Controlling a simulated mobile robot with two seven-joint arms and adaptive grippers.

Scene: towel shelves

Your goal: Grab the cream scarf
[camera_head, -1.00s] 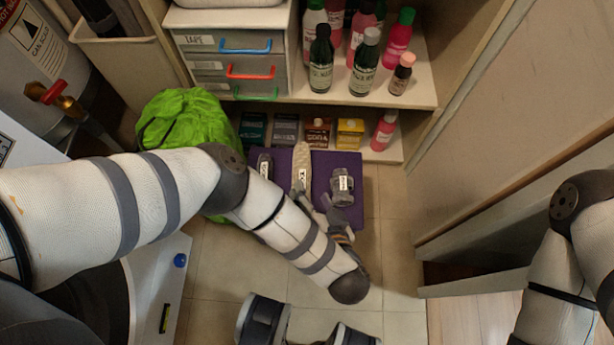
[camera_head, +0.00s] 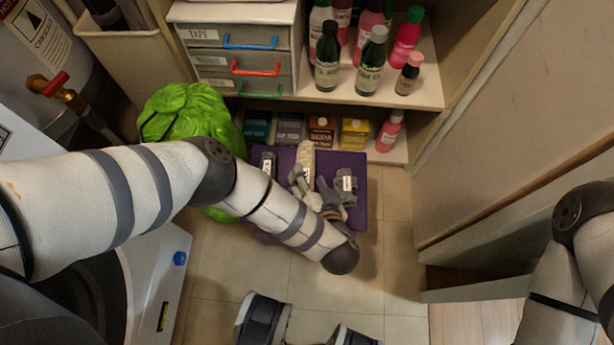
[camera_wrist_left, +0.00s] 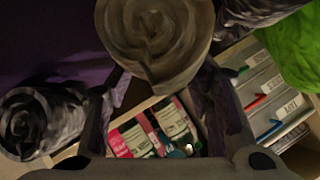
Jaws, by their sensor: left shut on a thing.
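The cream scarf (camera_head: 306,156) is a rolled cloth on the purple mat (camera_head: 358,163), standing out between two grey rolls. In the left wrist view, its spiral end (camera_wrist_left: 155,38) fills the top middle, between my fingers. My left gripper (camera_head: 312,190) is at the near end of the scarf and shut on it. It also shows in the left wrist view (camera_wrist_left: 155,88). The gripper and wrist hide the scarf's near end in the head view. My right forearm is at the right edge, but its gripper is out of view.
Grey rolls lie to the left (camera_head: 268,163) and right (camera_head: 346,184) of the scarf, the right one close to my gripper. A bright green bag (camera_head: 185,112) is at left. Drawers (camera_head: 240,62) and a bottle shelf (camera_head: 430,92) stand behind. Tiled floor (camera_head: 390,230) is clear at right.

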